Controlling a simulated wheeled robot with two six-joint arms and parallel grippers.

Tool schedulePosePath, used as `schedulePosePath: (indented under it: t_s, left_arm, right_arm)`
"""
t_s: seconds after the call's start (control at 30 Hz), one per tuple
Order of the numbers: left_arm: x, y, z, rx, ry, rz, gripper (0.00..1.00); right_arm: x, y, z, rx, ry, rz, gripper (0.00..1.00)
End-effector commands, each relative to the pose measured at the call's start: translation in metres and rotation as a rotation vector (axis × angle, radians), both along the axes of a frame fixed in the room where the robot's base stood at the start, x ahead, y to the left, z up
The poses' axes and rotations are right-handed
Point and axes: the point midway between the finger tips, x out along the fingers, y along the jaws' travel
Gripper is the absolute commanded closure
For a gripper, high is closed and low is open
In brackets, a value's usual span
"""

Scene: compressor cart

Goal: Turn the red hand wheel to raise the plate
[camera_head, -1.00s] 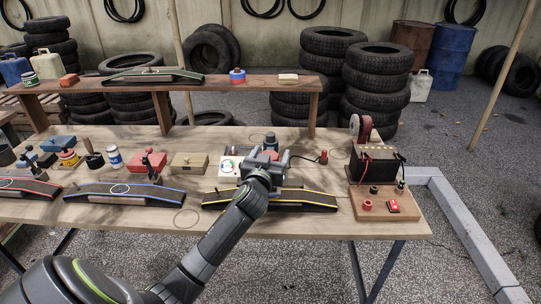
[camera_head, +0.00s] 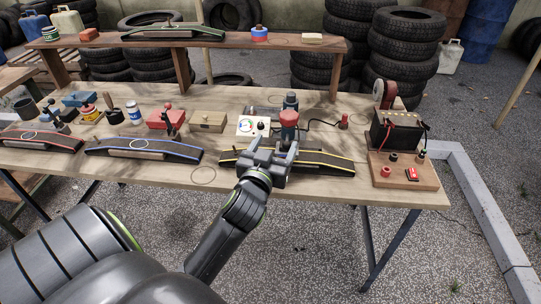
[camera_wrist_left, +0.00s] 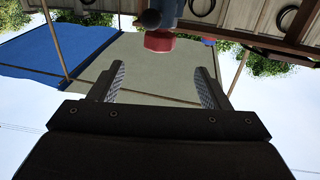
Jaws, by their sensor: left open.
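The red hand wheel (camera_head: 289,118) stands upright on a dark post behind the yellow-edged ramp. It also shows as a red round shape at the top of the left wrist view (camera_wrist_left: 160,41). My left gripper (camera_head: 271,152) is open and empty, in front of the wheel and a little to its left in the head view. In the wrist view its two fingers (camera_wrist_left: 160,75) stand apart, with the wheel beyond the gap and not between the pads. I cannot make out the plate; the gripper hides part of that area. My right gripper is not in view.
A battery (camera_head: 397,133) on a wooden board is to the right. The yellow-edged ramp (camera_head: 325,163) lies under the gripper. A raised shelf (camera_head: 190,43) runs along the back of the table.

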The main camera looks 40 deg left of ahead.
Motion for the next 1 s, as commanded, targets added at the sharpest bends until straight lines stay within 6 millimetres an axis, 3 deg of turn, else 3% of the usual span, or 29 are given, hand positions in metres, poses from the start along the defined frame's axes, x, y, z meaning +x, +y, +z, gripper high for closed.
schedulePosePath:
  t_s: [0.23, 0.83, 0.93, 1.0]
  left_arm:
    - [-0.025, -0.009, -0.001, -0.001, 0.001, 0.0, 0.29]
    - [-0.027, -0.01, 0.0, 0.001, 0.001, 0.0, 0.29]
    - [-0.031, -0.008, -0.01, -0.006, 0.039, 0.007, 0.29]
    - [-0.042, -0.005, -0.028, -0.016, 0.117, 0.02, 0.29]
  right_arm:
    - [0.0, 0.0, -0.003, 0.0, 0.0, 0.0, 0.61]
    - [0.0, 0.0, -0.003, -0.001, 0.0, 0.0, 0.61]
    - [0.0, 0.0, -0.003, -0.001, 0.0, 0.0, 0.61]
    - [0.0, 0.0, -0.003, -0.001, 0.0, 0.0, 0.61]
